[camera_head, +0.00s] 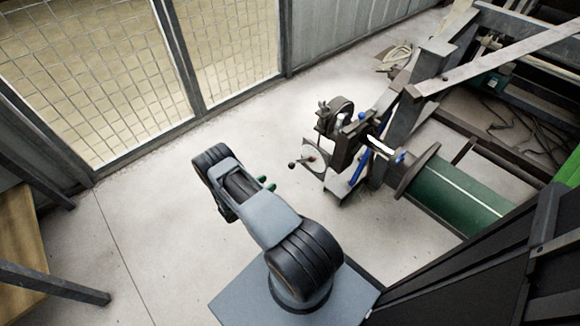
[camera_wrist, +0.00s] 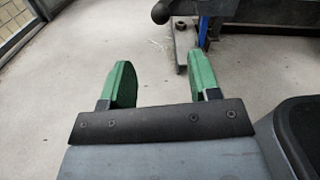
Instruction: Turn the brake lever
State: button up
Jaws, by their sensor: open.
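The brake lever appears to be the dark rod with a round ball knob (camera_head: 292,165) at the left side of the machine's brake unit, beside a pale disc (camera_head: 316,157). In the wrist view the ball knob (camera_wrist: 161,13) is at the top edge, its rod running right in front of a dark machine part. My gripper (camera_head: 267,183) has its green fingers pointing toward the machine, a short way left of and nearer than the knob. In the wrist view my gripper (camera_wrist: 160,62) is open, with only bare floor between the fingers. The knob is beyond the fingertips, not touching them.
The machine frame (camera_head: 405,110) carries a green roll (camera_head: 460,195) on the right, with blue parts (camera_head: 361,168) near the brake. A metal foot with a bolt (camera_wrist: 182,50) stands beyond the right finger. Mesh fence panels (camera_head: 90,80) stand at upper left. Floor between is clear.

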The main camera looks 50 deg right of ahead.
aim_at(289, 168)
jog(key=d, duration=0.4)
jog(key=d+b, duration=0.1)
jog(key=d, duration=0.3)
jog(key=s+d+b, duration=0.1)
jog(key=d, duration=0.4)
jog(key=shift+c, duration=0.2)
jog(key=shift+f, duration=0.1)
grip_shut()
